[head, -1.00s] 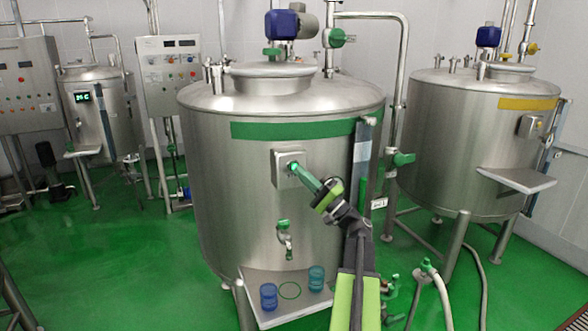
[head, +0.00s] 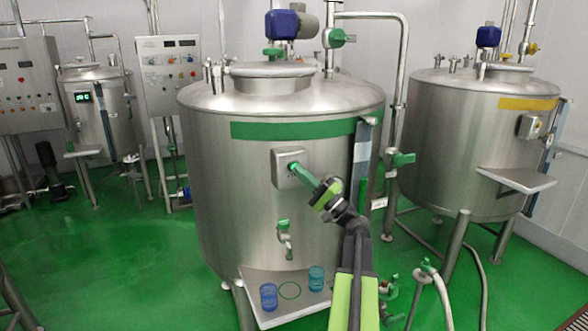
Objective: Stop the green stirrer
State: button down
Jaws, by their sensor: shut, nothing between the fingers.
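The green-banded steel tank (head: 235,190) stands in the middle of the head view, with a blue stirrer motor (head: 282,24) on top. A grey switch box (head: 281,168) is fixed to the tank's front below the green band. My gripper (head: 295,168) is shut and empty, its green fingers reaching up and left with the tips at the box's face. The tips cover the middle of the box, so its knob is hidden. I cannot tell whether the tips touch it. Whether the stirrer turns cannot be seen.
A shelf (head: 262,312) under the tank's tap (head: 284,240) holds a blue jar (head: 268,296) and a teal jar (head: 316,278) beside a green ring mark. A yellow-banded tank (head: 440,150) stands right. Control panels (head: 170,75) stand left. Hoses (head: 440,290) lie at lower right.

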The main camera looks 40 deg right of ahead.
jog(key=shift+w, duration=0.2)
dwell(0.3)
jog(key=shift+s+a, duration=0.3)
jog(key=shift+s, duration=0.55)
jog(key=s+a, duration=0.2)
jog(key=s, duration=0.3)
jog(key=shift+s, duration=0.3)
jog(key=shift+a, duration=0.1)
